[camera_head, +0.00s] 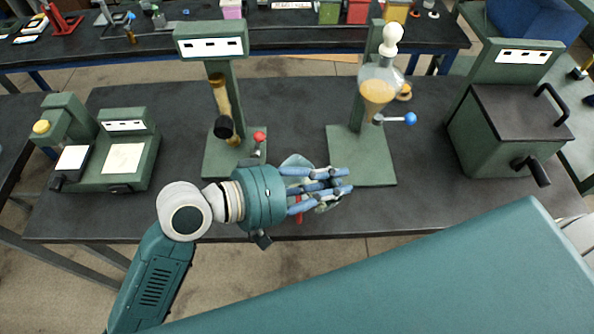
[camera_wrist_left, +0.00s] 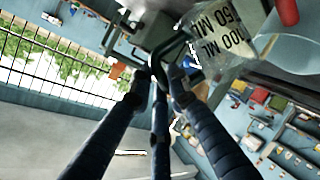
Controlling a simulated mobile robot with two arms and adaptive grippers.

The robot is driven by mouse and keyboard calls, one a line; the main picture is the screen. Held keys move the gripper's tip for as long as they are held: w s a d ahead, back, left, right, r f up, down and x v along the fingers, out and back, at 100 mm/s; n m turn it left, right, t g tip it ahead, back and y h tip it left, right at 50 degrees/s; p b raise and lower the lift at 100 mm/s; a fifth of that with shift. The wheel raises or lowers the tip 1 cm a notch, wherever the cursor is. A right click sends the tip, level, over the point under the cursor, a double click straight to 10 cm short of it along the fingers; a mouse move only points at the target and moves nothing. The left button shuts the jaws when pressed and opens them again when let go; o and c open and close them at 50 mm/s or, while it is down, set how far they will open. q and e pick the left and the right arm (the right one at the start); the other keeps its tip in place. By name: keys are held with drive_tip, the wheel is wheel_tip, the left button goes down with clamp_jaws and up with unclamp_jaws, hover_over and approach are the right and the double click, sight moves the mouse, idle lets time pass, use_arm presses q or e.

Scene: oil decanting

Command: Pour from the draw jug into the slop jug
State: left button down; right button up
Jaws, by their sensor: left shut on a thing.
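My left gripper (camera_head: 335,190) is above the front part of the dark bench, in front of the two middle stands. It is shut on a clear jug (camera_wrist_left: 225,40) with black ML marks. In the left wrist view, the fingers (camera_wrist_left: 160,75) close around the jug's dark handle. My right gripper is out of view.
A green stand (camera_head: 362,170) holds a glass funnel (camera_head: 378,85) of yellow liquid with a blue-knobbed tap. Left of it is another stand (camera_head: 215,150) with an amber tube. A lidded green box (camera_head: 490,145) stands right, and a low green instrument (camera_head: 140,160) left.

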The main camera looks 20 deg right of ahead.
use_arm(q)
drive_tip(key=shift+w+a+r+n+g+h+b, duration=0.2)
drive_tip(key=shift+w+r+n+g+b, duration=0.05)
drive_tip(key=shift+w+r+n, duration=0.25)
drive_tip(key=shift+w+a+r+n+g+h+b, duration=0.15)
drive_tip(key=shift+w+r+n+g+h+b, duration=0.15)
drive_tip(key=shift+w+n, duration=0.25)
idle(0.9)
drive_tip(key=shift+w+a+r, duration=0.15)
drive_tip(key=shift+w, duration=0.15)
drive_tip(key=shift+w, duration=0.2)
drive_tip(key=shift+w+a+r+n+g+h+p, duration=0.1)
drive_tip(key=shift+w+a+r+n+p, duration=0.1)
drive_tip(key=shift+w+n, duration=0.15)
drive_tip(key=shift+w+a+r+n+g+h+p, duration=0.1)
drive_tip(key=shift+w+n+g+p, duration=0.1)
drive_tip(key=shift+w, duration=0.3)
drive_tip(key=shift+w+a+r+n+g+h+p, duration=0.1)
drive_tip(key=shift+w+a+n+p, duration=0.05)
drive_tip(key=shift+w+n, duration=0.2)
